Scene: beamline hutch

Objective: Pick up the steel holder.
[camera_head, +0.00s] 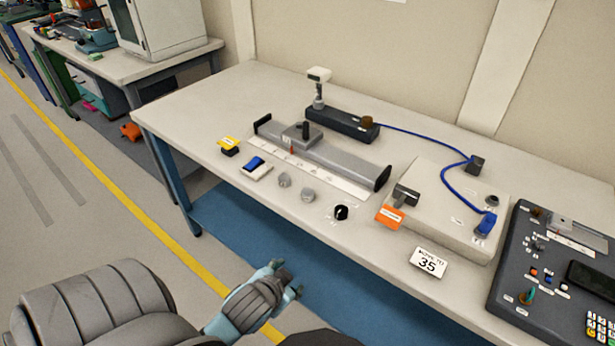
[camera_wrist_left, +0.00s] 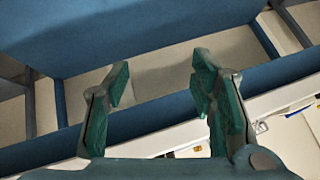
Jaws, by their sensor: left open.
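Two small grey metal-looking pieces stand near the front of the table in the head view: a left one (camera_head: 284,180) and a right one (camera_head: 308,195). I cannot tell which of them is the steel holder. My left gripper (camera_head: 287,279) is in front of the table edge, out over the floor and apart from both pieces. In the left wrist view my gripper (camera_wrist_left: 158,88) has its two green fingers wide apart with nothing between them. My right gripper is not in view.
A dark control panel (camera_head: 535,290) fills the right end.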

